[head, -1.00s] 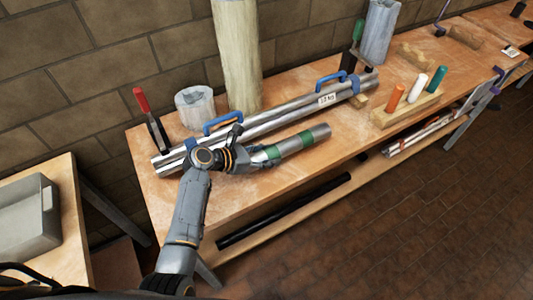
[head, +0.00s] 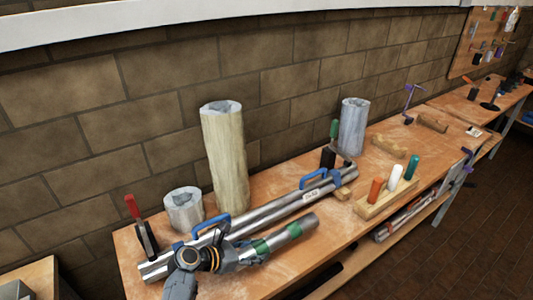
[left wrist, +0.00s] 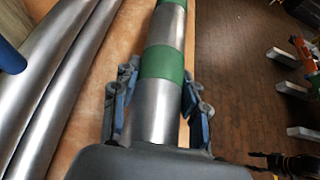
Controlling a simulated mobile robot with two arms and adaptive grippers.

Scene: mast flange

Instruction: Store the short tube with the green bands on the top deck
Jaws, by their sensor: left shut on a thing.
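The short metal tube with green bands (head: 297,229) lies along the front part of the bench top, beside the long tubes. It also shows in the left wrist view (left wrist: 153,108). I cannot tell whether it rests on the wood or is slightly above it. My left gripper (head: 243,256) is shut on the tube near its left end. In the left wrist view, its fingers (left wrist: 158,102) press on both sides of the tube, just behind a green band. The bench top (head: 335,240) is the upper surface, with a shelf below.
Long steel tubes with blue handles (head: 262,212) lie just behind the short tube. Red-handled (head: 143,232) and green-handled clamps, a pale column (head: 225,160) and grey cylinders stand behind. A wooden block with coloured pegs (head: 385,201) is to the right. More tubes lie on the lower shelf.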

